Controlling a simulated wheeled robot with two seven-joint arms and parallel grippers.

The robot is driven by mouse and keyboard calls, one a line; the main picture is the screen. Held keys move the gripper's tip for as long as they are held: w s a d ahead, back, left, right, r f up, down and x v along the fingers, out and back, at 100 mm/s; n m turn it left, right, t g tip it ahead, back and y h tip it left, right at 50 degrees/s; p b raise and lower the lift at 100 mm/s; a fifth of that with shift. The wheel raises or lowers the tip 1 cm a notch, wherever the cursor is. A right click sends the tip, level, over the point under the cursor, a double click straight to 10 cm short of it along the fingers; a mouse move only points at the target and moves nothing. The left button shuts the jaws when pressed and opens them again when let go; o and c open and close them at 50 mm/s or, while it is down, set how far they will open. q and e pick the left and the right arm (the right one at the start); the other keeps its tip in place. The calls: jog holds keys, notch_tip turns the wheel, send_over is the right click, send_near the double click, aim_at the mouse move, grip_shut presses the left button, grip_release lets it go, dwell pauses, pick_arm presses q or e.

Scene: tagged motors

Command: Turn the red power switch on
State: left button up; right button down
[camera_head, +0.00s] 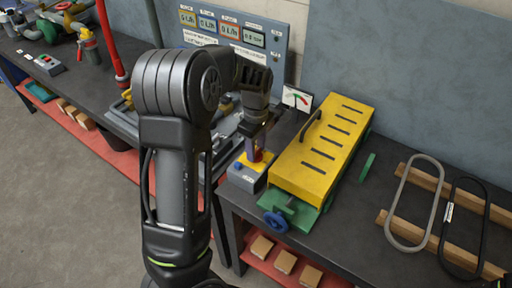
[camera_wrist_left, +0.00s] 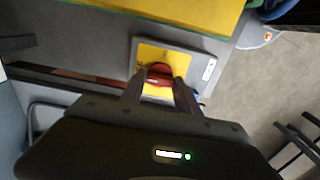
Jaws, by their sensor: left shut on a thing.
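The red power switch (camera_wrist_left: 159,74) stands on a yellow plate (camera_wrist_left: 149,56) on a small grey box. This grey switch box (camera_head: 245,177) sits on the dark bench, left of the yellow machine, with a blue knob on it. My left gripper (camera_wrist_left: 160,88) is shut on the red switch, with a finger on each side of it. In the head view my left gripper (camera_head: 254,150) reaches down onto the box from above and hides most of the switch. My right gripper is in neither view.
A yellow slotted cover (camera_head: 322,150) on a green base, with a blue handwheel (camera_head: 275,221), stands close right of the box. A gauge (camera_head: 297,98) and a grey meter panel (camera_head: 235,35) stand behind. Belts (camera_head: 415,202) lie on wooden rails at the right.

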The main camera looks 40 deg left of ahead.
pick_arm(q)
grip_shut()
jog(key=shift+m, duration=0.4)
jog(key=m, duration=0.3)
jog(key=shift+b, duration=0.35)
jog(key=m, duration=0.4)
jog(key=shift+m+b, duration=0.35)
jog(key=shift+m, duration=0.05)
jog(key=m, duration=0.4)
jog(key=shift+m+b, duration=0.3)
jog(key=shift+b, duration=0.1)
jog(key=m, duration=0.4)
jog(key=shift+m, duration=0.4)
